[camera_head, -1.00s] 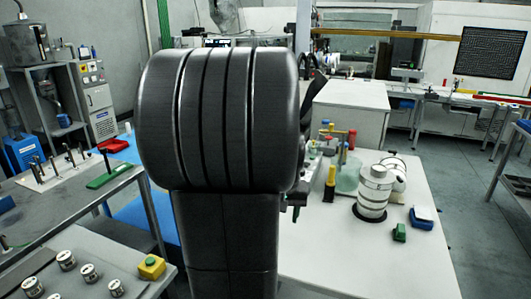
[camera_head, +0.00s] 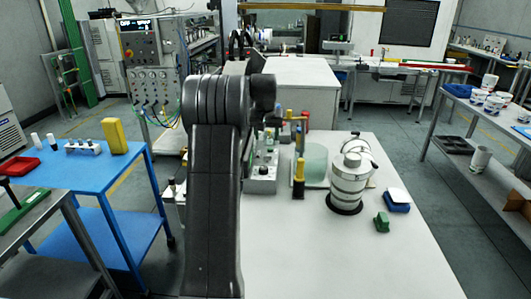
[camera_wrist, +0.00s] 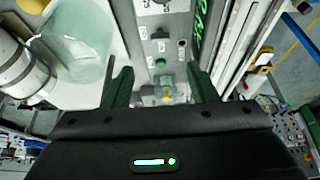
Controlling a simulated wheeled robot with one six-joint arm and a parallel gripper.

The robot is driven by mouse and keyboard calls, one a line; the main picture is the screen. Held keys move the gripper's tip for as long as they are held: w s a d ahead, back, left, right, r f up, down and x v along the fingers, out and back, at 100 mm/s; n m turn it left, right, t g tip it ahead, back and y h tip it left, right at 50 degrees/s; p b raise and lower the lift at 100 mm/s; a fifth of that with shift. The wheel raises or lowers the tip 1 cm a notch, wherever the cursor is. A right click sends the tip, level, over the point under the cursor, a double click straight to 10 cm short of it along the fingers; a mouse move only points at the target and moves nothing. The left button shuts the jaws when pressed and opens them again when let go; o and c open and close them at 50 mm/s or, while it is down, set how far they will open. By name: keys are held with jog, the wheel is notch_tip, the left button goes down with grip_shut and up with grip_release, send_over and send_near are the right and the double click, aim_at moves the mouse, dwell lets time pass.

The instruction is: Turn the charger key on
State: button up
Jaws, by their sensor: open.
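A grey box-like device (camera_head: 262,180) stands on the white table, just right of my arm in the head view. In the wrist view its grey panel (camera_wrist: 177,50) carries a green button (camera_wrist: 161,63), small dark fittings and a lit green display (camera_wrist: 200,18). A small yellow-and-green piece (camera_wrist: 166,94) sits low on the panel and may be the charger key; its turn position is not readable. My gripper (camera_wrist: 163,86) is open, with its dark green fingers on either side of this piece in the picture. I cannot tell whether they touch it. My arm hides the gripper in the head view.
A striped white cylinder (camera_head: 349,186), a pale green glass vessel (camera_head: 315,163) and a yellow-black bottle (camera_head: 298,180) stand close right of the device. The white table's front (camera_head: 330,260) is clear. A blue table (camera_head: 110,182) stands left, beyond a gap.

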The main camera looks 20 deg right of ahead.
aim_at(267, 156)
jog(key=p+x, duration=0.2)
jog(key=x, duration=0.9)
jog(key=shift+w+f, duration=0.1)
jog(key=shift+f, duration=0.3)
jog(key=c, duration=1)
